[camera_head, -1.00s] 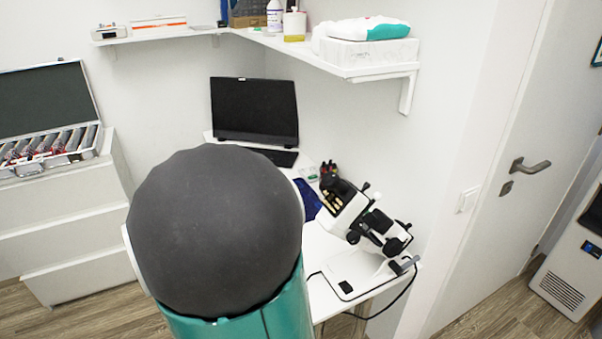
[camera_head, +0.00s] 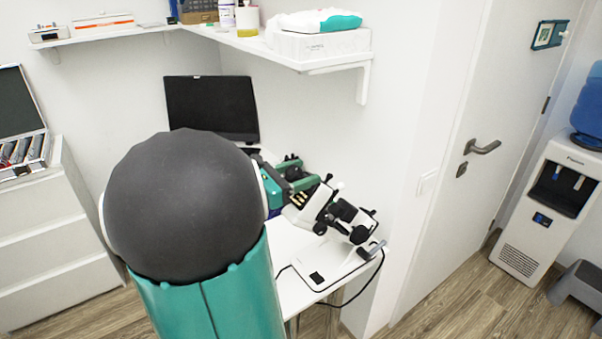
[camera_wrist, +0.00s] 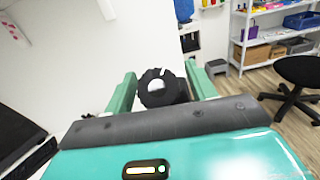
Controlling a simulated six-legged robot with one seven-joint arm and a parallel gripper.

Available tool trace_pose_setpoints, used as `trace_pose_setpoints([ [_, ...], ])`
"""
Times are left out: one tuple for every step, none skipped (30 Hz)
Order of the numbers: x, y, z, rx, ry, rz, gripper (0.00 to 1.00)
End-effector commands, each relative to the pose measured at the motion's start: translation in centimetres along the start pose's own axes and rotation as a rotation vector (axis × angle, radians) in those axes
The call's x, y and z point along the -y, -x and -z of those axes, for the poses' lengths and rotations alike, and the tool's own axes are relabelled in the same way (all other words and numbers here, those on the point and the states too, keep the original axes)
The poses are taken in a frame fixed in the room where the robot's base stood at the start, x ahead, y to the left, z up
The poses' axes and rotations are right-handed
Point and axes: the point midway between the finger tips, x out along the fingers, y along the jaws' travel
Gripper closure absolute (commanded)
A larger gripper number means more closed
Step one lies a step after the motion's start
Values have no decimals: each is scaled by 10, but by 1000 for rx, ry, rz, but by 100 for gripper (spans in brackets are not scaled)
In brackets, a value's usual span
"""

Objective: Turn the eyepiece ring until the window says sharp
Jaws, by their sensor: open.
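A white and black microscope (camera_head: 334,216) stands on the white desk, its eyepiece end toward the upper left. My gripper (camera_head: 303,178), with teal parts, is close to that end in the head view, and my own dark dome hides much of the arm. In the wrist view, my gripper (camera_wrist: 161,74) is open, with one teal finger on each side of a black ribbed eyepiece ring (camera_wrist: 147,98) with a pale lens. I cannot tell whether either finger touches it. I see no readable window text.
A dark monitor (camera_head: 212,105) stands at the back of the desk (camera_head: 290,292). A wall shelf (camera_head: 335,63) with boxes and bottles is above. A black cable runs round the microscope base. A white door (camera_head: 490,110) and water cooler (camera_head: 548,200) are at the right.

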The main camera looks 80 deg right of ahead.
Motion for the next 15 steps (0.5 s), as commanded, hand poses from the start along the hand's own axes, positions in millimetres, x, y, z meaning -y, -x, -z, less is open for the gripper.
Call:
trace_pose_setpoints([
  [0, -2, 0, 0, 0, 1, 44],
  [0, -3, 0, 0, 0, 1, 44],
  [0, -4, 0, 0, 0, 0, 44],
  [0, -4, 0, -1, 0, 0, 44],
  [0, -4, 0, -1, 0, 0, 44],
  [0, -4, 0, -1, 0, 0, 44],
  [0, -4, 0, -1, 0, 0, 44],
  [0, -4, 0, -1, 0, 0, 44],
  [0, -4, 0, -1, 0, 0, 44],
  [0, -4, 0, -1, 0, 0, 48],
  [0, -4, 0, 0, 0, 0, 54],
  [0, -4, 0, 0, 0, 0, 62],
  [0, -3, 0, 0, 0, 0, 68],
  [0, -3, 0, -1, 0, 0, 73],
  [0, -3, 0, 0, 0, 0, 81],
])
